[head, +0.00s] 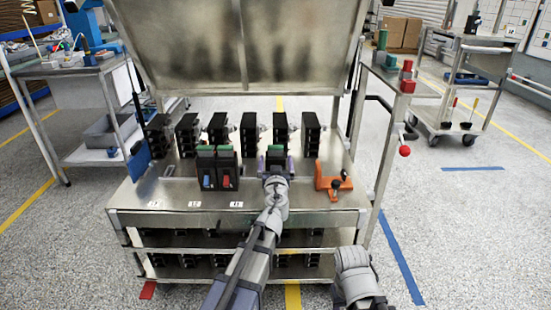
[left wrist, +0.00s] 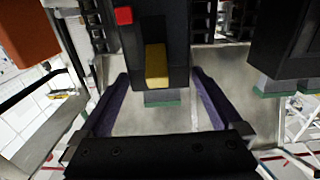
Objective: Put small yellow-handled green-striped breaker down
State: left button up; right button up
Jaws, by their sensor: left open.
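The small breaker (head: 276,156) is black with a green stripe and stands upright at the bench top, right of two other breakers. In the left wrist view its yellow handle (left wrist: 156,66) and green stripe (left wrist: 162,98) face me, with a red button above. My left gripper (head: 276,166) is open, its purple fingers on either side of the breaker. In the left wrist view gaps show between the fingers (left wrist: 160,82) and its sides. Whether the breaker's base touches the bench is hidden. Only a link of my right arm shows; its gripper is out of view.
A blue-handled breaker (head: 206,168) and a red-handled breaker (head: 227,169) stand close on the left. Several black units (head: 250,130) line the back of the metal bench (head: 180,195), below a raised panel (head: 245,45).

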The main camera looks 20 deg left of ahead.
pick_arm(q)
jog(key=v, duration=0.9)
jog(key=shift+s, duration=0.15)
dwell(0.9)
